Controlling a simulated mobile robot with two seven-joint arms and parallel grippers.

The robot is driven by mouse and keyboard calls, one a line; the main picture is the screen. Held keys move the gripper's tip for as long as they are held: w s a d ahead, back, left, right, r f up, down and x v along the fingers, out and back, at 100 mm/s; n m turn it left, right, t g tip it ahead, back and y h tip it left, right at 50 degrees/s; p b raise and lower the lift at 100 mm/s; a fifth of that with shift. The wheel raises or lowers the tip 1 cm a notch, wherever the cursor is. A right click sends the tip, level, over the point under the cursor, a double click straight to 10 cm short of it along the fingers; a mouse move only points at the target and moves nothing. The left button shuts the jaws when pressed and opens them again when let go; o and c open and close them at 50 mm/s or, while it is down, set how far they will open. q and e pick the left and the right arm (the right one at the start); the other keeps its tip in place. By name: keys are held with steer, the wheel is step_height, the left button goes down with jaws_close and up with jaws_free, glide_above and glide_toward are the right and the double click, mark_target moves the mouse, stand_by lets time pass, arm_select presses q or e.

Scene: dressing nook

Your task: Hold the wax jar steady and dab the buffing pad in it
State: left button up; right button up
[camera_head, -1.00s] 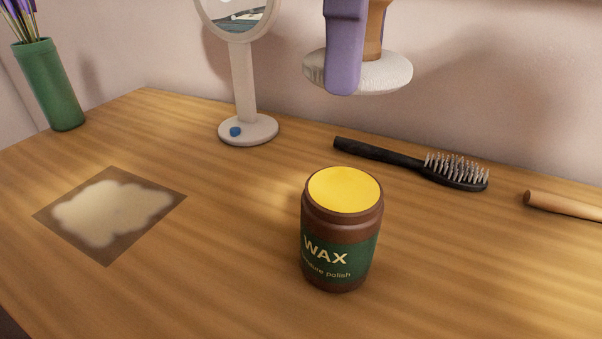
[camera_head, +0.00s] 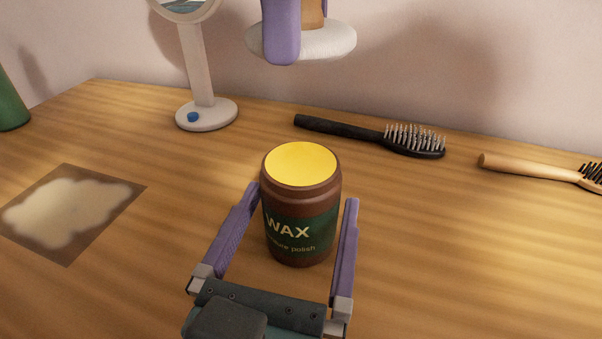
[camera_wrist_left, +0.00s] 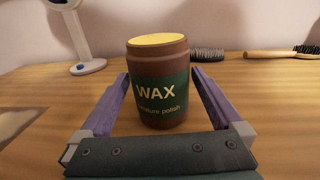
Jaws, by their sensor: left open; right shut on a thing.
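The wax jar (camera_head: 302,205) is brown with a green label and an open top showing yellow wax. It stands upright on the wooden table in the head view. It also shows in the left wrist view (camera_wrist_left: 158,85). My left gripper (camera_head: 303,192) is open, with a purple finger on each side of the jar and a visible gap to the right finger. My right gripper (camera_head: 283,35) is shut on the buffing pad (camera_head: 325,42), a white round pad with a wooden handle. It holds the pad in the air above and behind the jar; the gripper's upper part is cut off.
A round mirror on a stand (camera_head: 206,114) is at the back left. A black brush (camera_head: 400,140) and a wooden-handled brush (camera_head: 525,168) lie behind and to the right. A pale, stained patch (camera_head: 65,208) is on the left. A green vase (camera_head: 10,100) is at the left edge.

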arm_select(q)
steer(key=shift+x, duration=1.2)
steer(key=c, duration=1.4)
